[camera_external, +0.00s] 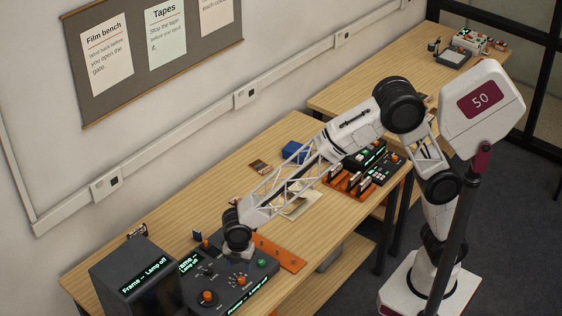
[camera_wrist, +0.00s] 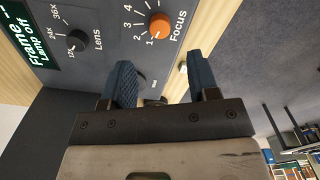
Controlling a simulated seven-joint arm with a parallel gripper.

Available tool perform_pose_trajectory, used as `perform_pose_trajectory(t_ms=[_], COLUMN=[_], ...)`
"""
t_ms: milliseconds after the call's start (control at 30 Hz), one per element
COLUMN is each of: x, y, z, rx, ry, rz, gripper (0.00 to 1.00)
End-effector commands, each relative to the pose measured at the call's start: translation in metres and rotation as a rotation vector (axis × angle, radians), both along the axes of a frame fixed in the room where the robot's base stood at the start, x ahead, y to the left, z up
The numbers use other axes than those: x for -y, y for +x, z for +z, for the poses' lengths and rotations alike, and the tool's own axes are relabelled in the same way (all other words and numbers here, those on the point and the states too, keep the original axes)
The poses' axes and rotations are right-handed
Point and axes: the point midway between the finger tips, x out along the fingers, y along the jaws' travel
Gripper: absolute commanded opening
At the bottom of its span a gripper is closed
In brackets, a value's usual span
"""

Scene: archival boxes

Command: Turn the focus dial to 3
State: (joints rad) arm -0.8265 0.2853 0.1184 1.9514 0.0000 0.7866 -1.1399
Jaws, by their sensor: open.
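The orange focus dial (camera_wrist: 159,24) is on a dark grey panel at the top of the wrist view, with the numbers 1 to 4 on its left and the word Focus beside it. A pale mark on the dial seems to be near the 1, but I cannot tell its setting surely. My gripper (camera_wrist: 162,76) is open and empty, its two blue fingers below the dial in the picture and apart from it. In the external view my gripper (camera_external: 238,250) hangs low over the console (camera_external: 233,293), its fingers hidden by the wrist.
A black Lens dial (camera_wrist: 77,40) and a lit display (camera_wrist: 28,38) reading "Frame --, Lamp off" are left of the focus dial. In the external view, a dark monitor box (camera_external: 135,277) stands left of the console. An orange plate (camera_external: 280,252) lies to its right.

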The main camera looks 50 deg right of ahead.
Motion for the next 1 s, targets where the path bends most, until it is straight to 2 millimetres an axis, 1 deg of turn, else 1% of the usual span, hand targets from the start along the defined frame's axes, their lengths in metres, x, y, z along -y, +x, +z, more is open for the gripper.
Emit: perform_pose_trajectory(t_ms=[267, 467, 567, 1000], x=[0.001, 0.001, 0.001, 0.001], y=[0.000, 0.000, 0.000, 0.000], z=[0.000, -0.006, -0.013, -0.061], rx=[0.000, 0.000, -0.001, -0.001], ry=[0.000, 0.000, -0.001, -0.001], rz=[-0.002, -0.002, -0.002, -0.002], gripper=[0.55, 0.55, 0.55, 0.55])
